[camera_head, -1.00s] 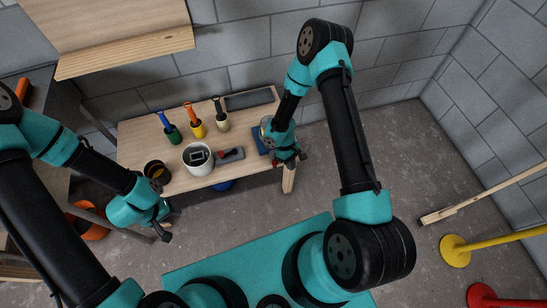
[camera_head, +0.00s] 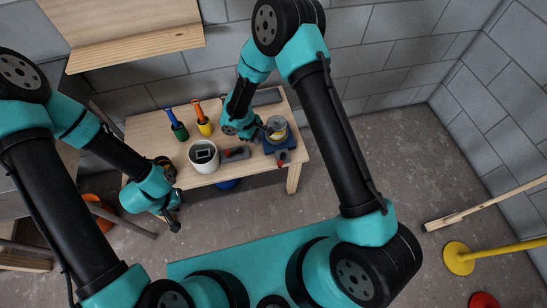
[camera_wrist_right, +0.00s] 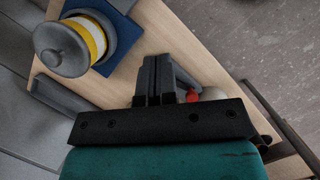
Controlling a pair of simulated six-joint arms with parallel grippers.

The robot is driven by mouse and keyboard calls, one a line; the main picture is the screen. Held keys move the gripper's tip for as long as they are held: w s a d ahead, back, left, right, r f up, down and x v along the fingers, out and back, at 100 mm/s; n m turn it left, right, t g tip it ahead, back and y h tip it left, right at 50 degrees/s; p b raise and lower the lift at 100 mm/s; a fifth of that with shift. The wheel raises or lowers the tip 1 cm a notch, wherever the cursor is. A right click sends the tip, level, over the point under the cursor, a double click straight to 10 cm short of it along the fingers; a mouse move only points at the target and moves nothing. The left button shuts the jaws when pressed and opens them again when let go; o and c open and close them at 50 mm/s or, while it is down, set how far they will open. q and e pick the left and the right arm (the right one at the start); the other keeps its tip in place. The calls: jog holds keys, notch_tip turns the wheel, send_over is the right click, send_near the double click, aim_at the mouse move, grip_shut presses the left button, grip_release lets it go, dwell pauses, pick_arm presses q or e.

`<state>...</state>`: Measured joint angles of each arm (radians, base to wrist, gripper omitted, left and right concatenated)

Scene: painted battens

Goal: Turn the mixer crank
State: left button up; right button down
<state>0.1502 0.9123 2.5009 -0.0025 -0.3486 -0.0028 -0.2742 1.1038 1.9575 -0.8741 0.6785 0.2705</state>
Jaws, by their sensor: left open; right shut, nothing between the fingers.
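The mixer (camera_head: 277,127) stands at the right end of the bench on a dark blue base. It is a grey drum with a yellow band, and its grey round top shows in the right wrist view (camera_wrist_right: 62,48). My right gripper (camera_head: 262,127) is shut and empty, close to the left side of the mixer in the head view. In the right wrist view its fingers (camera_wrist_right: 158,62) are together, apart from the drum. My left gripper (camera_head: 174,222) is open and empty, in front of the bench's left end.
A dark can is partly behind my left arm. Yellow and red posts stand right.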

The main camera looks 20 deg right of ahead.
send_near(282, 159)
jog(key=shift+s+a+f, duration=1)
jog(key=shift+s+f, duration=0.5)
jog(key=shift+f, duration=0.6)
